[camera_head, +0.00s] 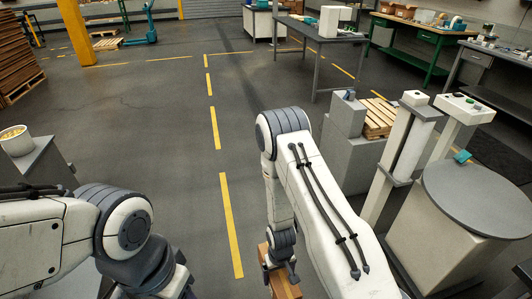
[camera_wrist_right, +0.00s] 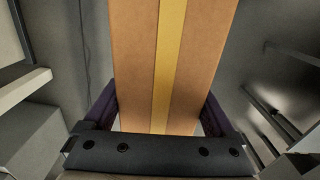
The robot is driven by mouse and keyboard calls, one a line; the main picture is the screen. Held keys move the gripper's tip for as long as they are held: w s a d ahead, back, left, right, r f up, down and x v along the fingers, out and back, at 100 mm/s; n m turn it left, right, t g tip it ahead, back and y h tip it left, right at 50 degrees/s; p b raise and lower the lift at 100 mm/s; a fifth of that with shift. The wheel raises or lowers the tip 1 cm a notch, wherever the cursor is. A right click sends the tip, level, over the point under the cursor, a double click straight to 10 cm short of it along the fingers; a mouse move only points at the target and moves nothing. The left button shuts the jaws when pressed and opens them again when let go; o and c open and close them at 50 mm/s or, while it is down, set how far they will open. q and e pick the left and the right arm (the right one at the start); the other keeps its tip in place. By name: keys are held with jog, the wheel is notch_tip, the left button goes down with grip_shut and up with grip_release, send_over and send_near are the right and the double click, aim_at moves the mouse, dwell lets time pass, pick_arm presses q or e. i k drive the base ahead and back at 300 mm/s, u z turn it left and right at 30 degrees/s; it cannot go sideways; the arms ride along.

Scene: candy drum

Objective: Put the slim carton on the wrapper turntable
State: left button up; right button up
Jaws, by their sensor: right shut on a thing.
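The slim carton is a brown box with a yellow tape stripe, and it fills the upper middle of the right wrist view (camera_wrist_right: 135,60). In the head view a part of the carton (camera_head: 285,287) shows at the bottom edge. My right gripper (camera_wrist_right: 158,108) is shut on it, one dark finger on each side; it also shows in the head view (camera_head: 278,262).
A wrapper column (camera_head: 400,150) stands left of the turntable, with a control box (camera_head: 465,107) behind. Grey blocks (camera_head: 350,145) and a wooden pallet (camera_head: 380,118) stand nearby. A white drum (camera_head: 16,141) sits on a pedestal at the left. The floor (camera_head: 165,185) between is clear.

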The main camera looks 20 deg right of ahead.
aim_at(474, 201)
jog(key=z, duration=0.4)
jog(key=i, duration=1.35)
jog(key=z, duration=0.75)
